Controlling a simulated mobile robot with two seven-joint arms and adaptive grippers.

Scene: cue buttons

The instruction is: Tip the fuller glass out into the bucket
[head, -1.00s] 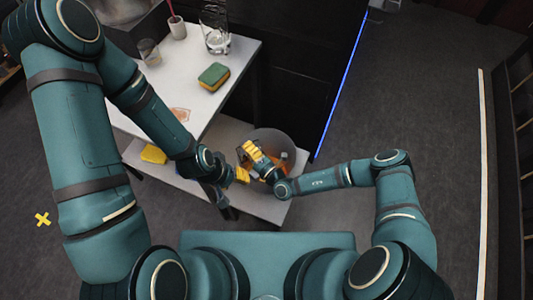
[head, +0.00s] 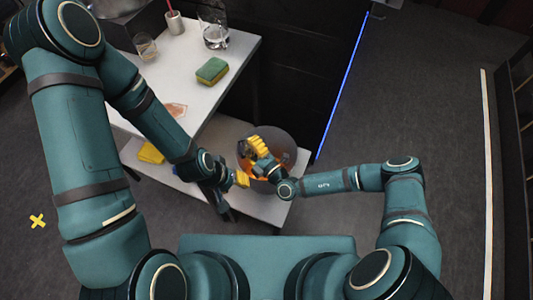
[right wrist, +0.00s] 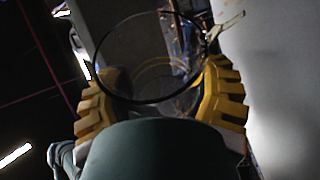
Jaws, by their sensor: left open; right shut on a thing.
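My right gripper (head: 257,147) is over the bucket (head: 287,143), a see-through grey container on the lower shelf. Its yellow fingers are shut on a clear glass, whose round rim (right wrist: 150,98) fills the middle of the right wrist view between the fingers. In the head view the held glass is small and partly hidden by the fingers. Orange colour shows at the bucket beneath the gripper; I cannot tell how much liquid is where. Another glass (head: 146,48) with a little amber at its bottom stands on the white table. My left gripper (head: 242,180) is open and empty, left of the bucket.
The white table (head: 225,48) also holds a clear glass jug (head: 213,32), a grey cup (head: 174,22) with a red stick and a green-yellow sponge (head: 212,70). A yellow item (head: 150,153) lies on the lower shelf. Floor at the right is clear.

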